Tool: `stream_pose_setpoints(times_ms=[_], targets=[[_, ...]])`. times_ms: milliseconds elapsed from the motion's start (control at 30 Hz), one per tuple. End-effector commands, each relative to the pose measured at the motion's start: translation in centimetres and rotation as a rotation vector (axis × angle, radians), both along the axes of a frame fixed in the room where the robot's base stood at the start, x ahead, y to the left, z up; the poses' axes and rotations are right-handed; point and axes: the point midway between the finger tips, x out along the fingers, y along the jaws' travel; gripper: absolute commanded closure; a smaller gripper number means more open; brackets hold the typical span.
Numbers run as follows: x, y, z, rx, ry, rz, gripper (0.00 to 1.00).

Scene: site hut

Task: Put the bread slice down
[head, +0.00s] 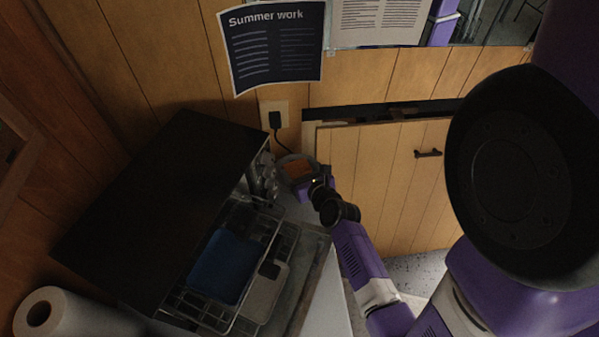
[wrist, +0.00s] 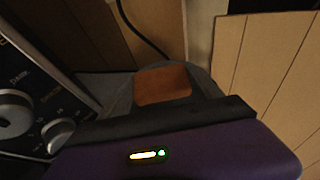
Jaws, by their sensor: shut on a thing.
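The bread slice (head: 297,169) is a small orange-brown square at the back of the counter, beside the oven's knob side. My gripper (head: 312,180) reaches it from the right and is shut on it. In the wrist view the bread slice (wrist: 162,84) sticks out beyond the dark fingers of my gripper (wrist: 165,112), which hide its near edge. A grey, round-edged plate (head: 284,161) shows under and around the slice. It also shows in the wrist view (wrist: 120,96). I cannot tell whether the slice touches the plate.
A black toaster oven (head: 165,190) stands left of my gripper, its door down and wire rack (head: 282,240) out, with a blue flat thing (head: 224,265) on it. A plugged cord (head: 279,130) hangs behind the plate.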

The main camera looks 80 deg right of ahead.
Motion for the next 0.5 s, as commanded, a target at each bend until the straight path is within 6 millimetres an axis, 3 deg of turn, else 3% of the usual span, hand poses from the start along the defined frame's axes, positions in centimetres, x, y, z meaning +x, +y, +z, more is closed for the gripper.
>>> stream_pose_setpoints(times_ms=[500], targets=[[0.01, 0.0, -0.79, 0.0, -0.001, 0.0, 0.65]])
